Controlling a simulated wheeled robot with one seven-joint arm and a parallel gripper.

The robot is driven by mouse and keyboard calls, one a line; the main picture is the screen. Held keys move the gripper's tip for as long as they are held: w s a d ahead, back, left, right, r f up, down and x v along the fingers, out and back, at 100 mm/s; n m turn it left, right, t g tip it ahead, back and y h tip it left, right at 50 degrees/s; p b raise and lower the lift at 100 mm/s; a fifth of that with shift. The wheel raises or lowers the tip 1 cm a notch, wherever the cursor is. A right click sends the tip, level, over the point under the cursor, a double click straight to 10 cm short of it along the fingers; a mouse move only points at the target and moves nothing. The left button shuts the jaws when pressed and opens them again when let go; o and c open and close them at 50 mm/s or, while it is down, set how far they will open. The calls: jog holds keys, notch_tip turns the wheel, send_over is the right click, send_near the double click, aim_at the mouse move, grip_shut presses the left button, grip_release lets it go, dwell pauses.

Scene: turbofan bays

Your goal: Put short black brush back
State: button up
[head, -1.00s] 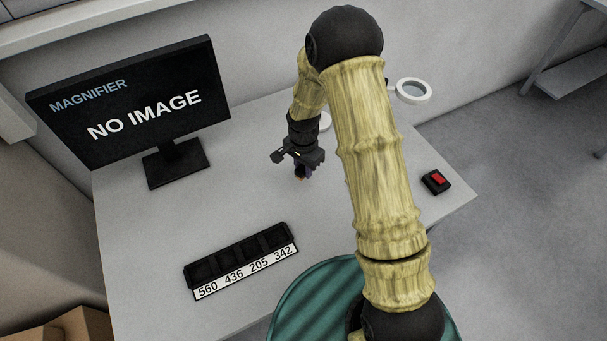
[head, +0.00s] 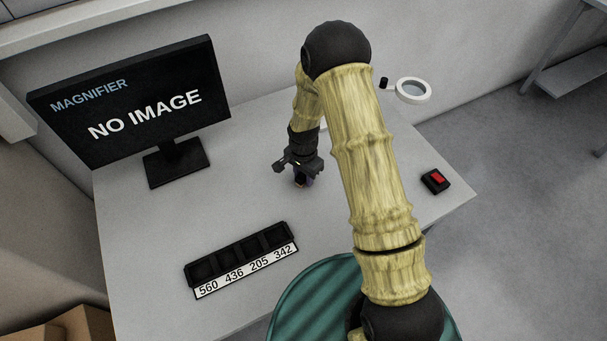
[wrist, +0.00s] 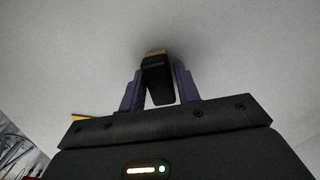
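The short black brush (wrist: 157,82) shows in the wrist view between the two purple fingers of my gripper (wrist: 160,88). It has a black body and a tan end that points away from the wrist. The fingers appear closed on its sides. In the head view my gripper (head: 303,181) is over the middle of the table, with a small brownish tip between the fingers. Whether the tip touches the table I cannot tell. A black holder (head: 240,254) with a row of dark compartments, labelled 560, 436, 205 and 342, lies nearer the front, left of my gripper.
A monitor (head: 140,105) reading "MAGNIFIER NO IMAGE" stands at the back left of the light table (head: 240,200). A ring magnifier (head: 413,91) is at the back right. A black box with a red button (head: 436,181) sits at the right. The table between gripper and holder is clear.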

jog(key=shift+o, duration=1.1)
notch_tip(320, 180, up, 12)
jog(key=b, duration=0.1)
jog(key=shift+r+b, duration=0.2)
jog(key=shift+b, duration=0.15)
jog(key=s+d+r+n+t, duration=0.1)
jog(key=s+d+r+n, duration=0.3)
jog(key=s, duration=0.4)
jog(key=s+d+r+n+t, duration=0.1)
jog(key=s+d+r+n, duration=0.4)
jog(key=s, duration=0.3)
jog(key=shift+s+d+r+t, duration=0.15)
jog(key=shift+d+r+t, duration=0.15)
jog(key=shift+d+r, duration=0.3)
